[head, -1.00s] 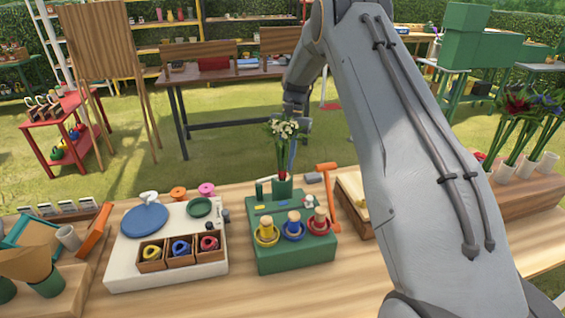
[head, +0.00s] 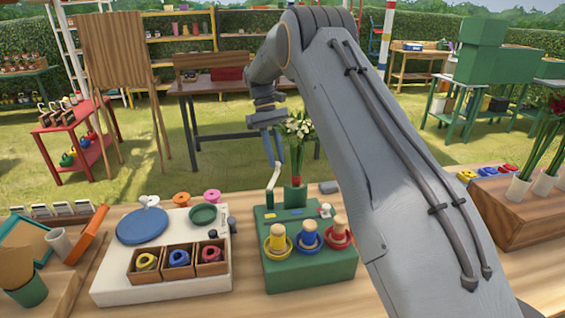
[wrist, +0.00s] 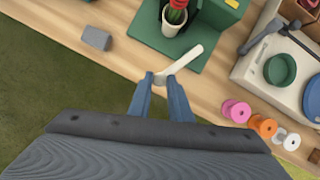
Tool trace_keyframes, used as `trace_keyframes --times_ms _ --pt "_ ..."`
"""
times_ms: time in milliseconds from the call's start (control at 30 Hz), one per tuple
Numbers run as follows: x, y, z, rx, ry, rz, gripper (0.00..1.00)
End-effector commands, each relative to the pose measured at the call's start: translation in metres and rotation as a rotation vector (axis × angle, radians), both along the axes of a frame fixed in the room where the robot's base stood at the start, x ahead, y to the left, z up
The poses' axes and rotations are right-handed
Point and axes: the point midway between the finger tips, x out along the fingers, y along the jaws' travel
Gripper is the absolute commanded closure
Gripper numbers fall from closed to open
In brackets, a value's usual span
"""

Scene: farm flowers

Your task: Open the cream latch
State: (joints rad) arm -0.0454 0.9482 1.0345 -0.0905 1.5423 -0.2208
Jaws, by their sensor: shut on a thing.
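The cream latch (wrist: 184,60) is a slim bar in the wrist view, slanting up to the right from between my fingers. It also shows in the head view (head: 272,178) as a thin, nearly upright piece at the back left of the green block (head: 310,272). My gripper (wrist: 160,79) is shut on its near end; in the head view my gripper (head: 273,160) reaches down to the latch's upper end from behind the block. How far the latch has turned is not clear.
A pot with white flowers (head: 298,128) stands close beside the latch. Blue, yellow and red pegs stand at the block's front. A white board (head: 110,287) with a blue disc and small boxes lies to the left. Spools (wrist: 237,110) line the table edge in the wrist view.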

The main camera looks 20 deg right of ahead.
Motion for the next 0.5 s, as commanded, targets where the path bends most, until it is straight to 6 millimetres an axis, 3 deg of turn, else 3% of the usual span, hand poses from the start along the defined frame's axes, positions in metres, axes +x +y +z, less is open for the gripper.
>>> trace_keyframes --times_ms 500 --pt "0.009 0.038 0.002 -0.002 -0.003 0.368 1.00"
